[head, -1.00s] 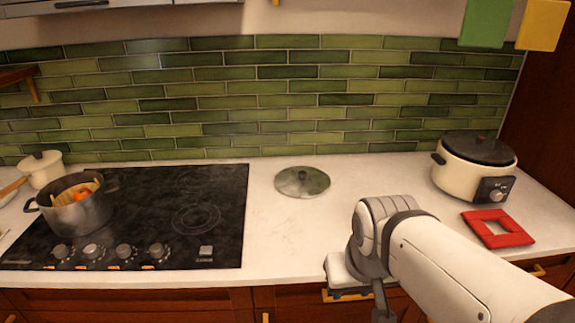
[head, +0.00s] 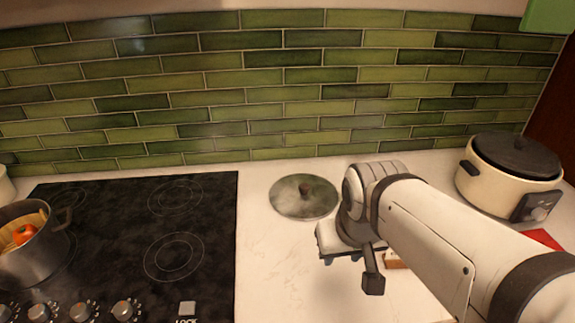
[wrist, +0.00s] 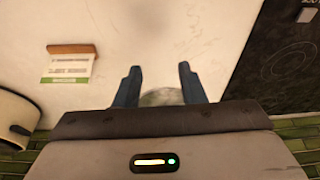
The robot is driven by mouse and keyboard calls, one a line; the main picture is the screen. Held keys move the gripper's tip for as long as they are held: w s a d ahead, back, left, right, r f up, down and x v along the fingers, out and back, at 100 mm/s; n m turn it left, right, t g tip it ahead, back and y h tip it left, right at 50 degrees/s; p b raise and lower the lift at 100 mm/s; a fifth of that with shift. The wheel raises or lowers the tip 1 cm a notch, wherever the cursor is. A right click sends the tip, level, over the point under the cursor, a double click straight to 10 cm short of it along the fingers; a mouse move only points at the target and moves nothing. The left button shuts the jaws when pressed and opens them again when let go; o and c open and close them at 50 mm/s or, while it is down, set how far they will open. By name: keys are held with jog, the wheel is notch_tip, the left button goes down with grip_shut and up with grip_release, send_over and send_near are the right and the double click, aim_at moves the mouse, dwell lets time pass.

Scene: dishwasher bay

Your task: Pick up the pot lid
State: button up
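The pot lid (head: 304,197) is a round, greenish-grey glass disc with a dark knob. It lies flat on the white counter, between the cooktop and my arm in the head view. In the wrist view part of the pot lid (wrist: 161,97) shows low between my gripper's fingers, the rest hidden by the gripper body. My gripper (wrist: 160,68) is open and empty, its two blue fingers apart above the counter. In the head view my arm hides most of the gripper, just right of the lid and nearer the camera.
A black cooktop (head: 135,235) with a pot (head: 35,255) of food is at left. A cream cooker (head: 512,175) stands at right, with a red trivet (head: 543,239) partly showing. A small card on a wooden base (wrist: 72,48) stands on the counter. Green tiles (head: 270,90) back the counter.

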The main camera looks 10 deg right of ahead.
jog(key=shift+o, duration=0.5)
jog(key=shift+d, duration=0.15)
jog(key=shift+o, duration=0.9)
jog(key=shift+w+d+r, duration=0.1)
jog(key=shift+w+r, duration=0.1)
jog(key=shift+w, duration=0.05)
jog(key=shift+o, duration=1)
jog(key=w+r+m+p, duration=0.1)
jog(key=w+r, duration=0.1)
jog(key=w, duration=0.8)
jog(key=shift+r+g, duration=0.15)
jog(key=shift+g, duration=0.15)
jog(key=m+g+p, duration=0.1)
jog(key=m+p, duration=0.2)
jog(key=m, duration=0.1)
send_over(304, 186)
jog(key=s, duration=0.1)
jog(key=shift+h, duration=0.3)
jog(key=f, duration=1.1)
jog(key=shift+s+a+f, duration=0.2)
jog(key=shift+a+f, duration=0.05)
jog(key=shift+w+d+f+p, duration=0.15)
jog(key=shift+f+p, duration=0.3)
jog(key=shift+f, duration=0.85)
jog(key=shift+w+f+p, duration=0.3)
jog(key=shift+f+p, duration=0.2)
jog(key=shift+f, duration=0.8)
jog(key=shift+w+d+f+p, duration=0.15)
jog(key=shift+f+p, duration=0.3)
jog(key=shift+f, duration=0.85)
